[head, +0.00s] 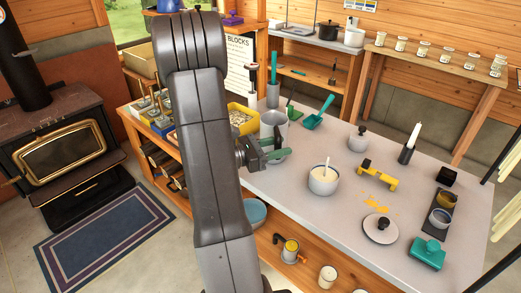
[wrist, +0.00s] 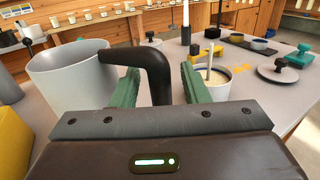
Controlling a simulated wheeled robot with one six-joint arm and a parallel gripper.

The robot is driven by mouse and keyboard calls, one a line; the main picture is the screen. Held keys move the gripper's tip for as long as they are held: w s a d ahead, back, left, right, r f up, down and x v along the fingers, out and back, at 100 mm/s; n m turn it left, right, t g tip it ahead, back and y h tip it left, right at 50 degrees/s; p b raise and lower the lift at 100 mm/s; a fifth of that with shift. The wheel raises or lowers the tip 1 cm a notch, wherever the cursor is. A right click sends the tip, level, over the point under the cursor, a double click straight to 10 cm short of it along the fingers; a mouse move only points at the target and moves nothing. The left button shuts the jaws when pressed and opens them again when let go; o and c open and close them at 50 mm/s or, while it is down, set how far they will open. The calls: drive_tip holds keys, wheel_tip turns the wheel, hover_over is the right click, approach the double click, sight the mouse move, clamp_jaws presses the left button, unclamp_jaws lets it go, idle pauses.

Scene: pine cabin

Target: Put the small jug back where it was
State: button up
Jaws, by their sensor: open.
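A grey jug (head: 274,122) stands on the pale worktop, just beyond my gripper in the head view. In the wrist view the jug (wrist: 72,78) is at the left, upright, with a thick black handle (wrist: 152,68) reaching to the right. My gripper (wrist: 157,85) is open, its green fingers on either side of the handle, with a gap visible at least on the right. In the head view my gripper (head: 275,149) is at the jug's near side, and my arm hides part of the area. I cannot tell whether a finger touches the handle.
A pale pot (head: 322,182) with a stick in it stands close to the right of my gripper. A yellow tray (head: 241,119) is near the jug on the left. Further right are a yellow tool (head: 378,178), a lid (head: 380,229) and a candle holder (head: 407,152).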

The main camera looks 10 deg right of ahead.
drive_tip(key=v, duration=1.2)
drive_tip(key=shift+b, duration=0.45)
drive_tip(key=shift+d, duration=0.15)
drive_tip(key=shift+c, duration=0.5)
